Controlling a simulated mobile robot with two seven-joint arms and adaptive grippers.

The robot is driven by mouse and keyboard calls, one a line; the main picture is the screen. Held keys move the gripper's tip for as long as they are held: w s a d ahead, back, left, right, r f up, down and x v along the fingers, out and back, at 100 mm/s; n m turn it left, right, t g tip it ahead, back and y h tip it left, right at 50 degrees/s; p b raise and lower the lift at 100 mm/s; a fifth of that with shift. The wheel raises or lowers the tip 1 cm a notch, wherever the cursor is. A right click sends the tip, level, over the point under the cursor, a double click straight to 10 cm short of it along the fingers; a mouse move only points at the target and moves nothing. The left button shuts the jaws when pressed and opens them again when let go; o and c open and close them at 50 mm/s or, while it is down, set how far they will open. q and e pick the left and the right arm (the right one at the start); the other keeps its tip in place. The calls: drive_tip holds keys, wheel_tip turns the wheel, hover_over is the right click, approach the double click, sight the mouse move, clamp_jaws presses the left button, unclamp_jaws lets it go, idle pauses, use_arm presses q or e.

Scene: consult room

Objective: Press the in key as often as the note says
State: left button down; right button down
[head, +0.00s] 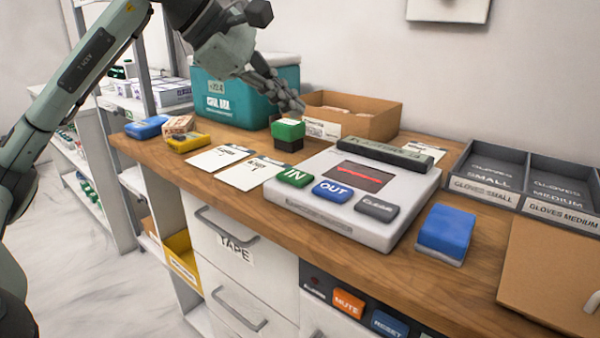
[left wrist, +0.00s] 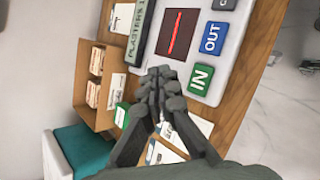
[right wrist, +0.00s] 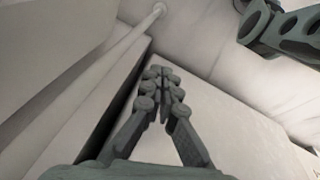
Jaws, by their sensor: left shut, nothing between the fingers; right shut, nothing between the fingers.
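The white counter device (head: 350,195) lies on the wooden worktop with a dark screen (head: 364,176) showing a red line. Its green IN key (head: 295,177) is at the left of the front row, beside the blue OUT key (head: 332,191) and the grey CLEAR key (head: 377,208). The IN key also shows in the left wrist view (left wrist: 201,79). My left gripper (head: 298,108) is shut and empty, above the worktop behind the IN key and apart from it. White notes (head: 218,158) lie left of the device; their writing is too small to read. My right gripper (right wrist: 162,75) is shut and empty, against pale surfaces.
A green-and-black block (head: 288,134) stands close under my left gripper. Behind are a teal cool box (head: 240,100) and an open cardboard box (head: 365,115). A blue block (head: 446,230) and grey glove trays (head: 535,172) are to the right.

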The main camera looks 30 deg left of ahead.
sight(291, 176)
use_arm(q)
drive_tip(key=shift+f, duration=0.1)
